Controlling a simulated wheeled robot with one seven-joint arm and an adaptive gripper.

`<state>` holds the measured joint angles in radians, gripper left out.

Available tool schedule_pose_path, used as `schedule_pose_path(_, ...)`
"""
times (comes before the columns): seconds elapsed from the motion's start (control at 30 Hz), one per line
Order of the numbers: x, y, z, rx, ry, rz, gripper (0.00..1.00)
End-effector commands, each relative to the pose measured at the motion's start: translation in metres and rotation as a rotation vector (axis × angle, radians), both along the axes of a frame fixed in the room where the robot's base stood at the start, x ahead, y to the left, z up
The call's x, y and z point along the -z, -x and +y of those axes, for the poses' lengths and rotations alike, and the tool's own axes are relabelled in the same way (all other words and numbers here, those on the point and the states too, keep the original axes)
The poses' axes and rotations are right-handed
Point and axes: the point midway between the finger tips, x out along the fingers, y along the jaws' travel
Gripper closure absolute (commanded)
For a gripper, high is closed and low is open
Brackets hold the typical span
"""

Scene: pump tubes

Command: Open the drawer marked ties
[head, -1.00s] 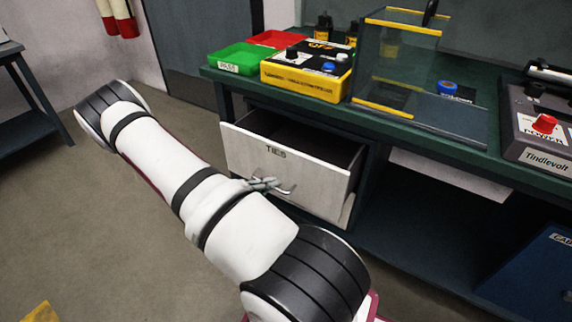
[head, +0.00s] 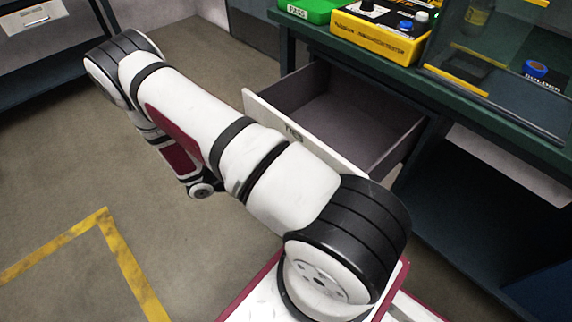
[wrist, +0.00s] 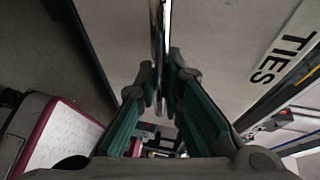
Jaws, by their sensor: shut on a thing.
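The drawer marked TIES (head: 268,114) stands well out of the bench in the head view, and its grey inside looks empty where it shows. My arm covers part of its white front. In the wrist view the drawer front (wrist: 225,30) fills the upper right, with the black TIES label (wrist: 283,58) on it. My gripper (wrist: 166,85) is shut on the drawer's thin metal handle (wrist: 160,30). In the head view my arm hides the gripper and the handle.
The dark green bench (head: 397,78) runs above the drawer. It carries a green bin (head: 318,9), a yellow tester box (head: 375,38) and a clear guard. An open shelf space lies right of the drawer. The floor at left is clear, with yellow tape (head: 125,262).

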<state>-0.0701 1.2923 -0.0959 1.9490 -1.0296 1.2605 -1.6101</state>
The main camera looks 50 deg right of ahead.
Motion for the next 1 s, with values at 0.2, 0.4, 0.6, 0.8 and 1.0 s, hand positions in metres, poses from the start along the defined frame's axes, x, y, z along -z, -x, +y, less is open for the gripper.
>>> schedule_pose_path(0.2, 0.001, -0.001, 0.000, 0.000, -0.002, -0.003, 0.78)
schedule_pose_path(0.4, 0.000, 0.000, 0.000, -0.001, -0.001, -0.002, 0.70)
schedule_pose_path(0.6, 0.000, -0.002, 0.002, -0.001, 0.000, -0.002, 0.70)
schedule_pose_path(0.8, -0.004, -0.014, 0.024, -0.002, -0.002, -0.005, 0.70)
schedule_pose_path(1.0, -0.012, -0.035, 0.059, -0.003, -0.002, -0.004, 0.70)
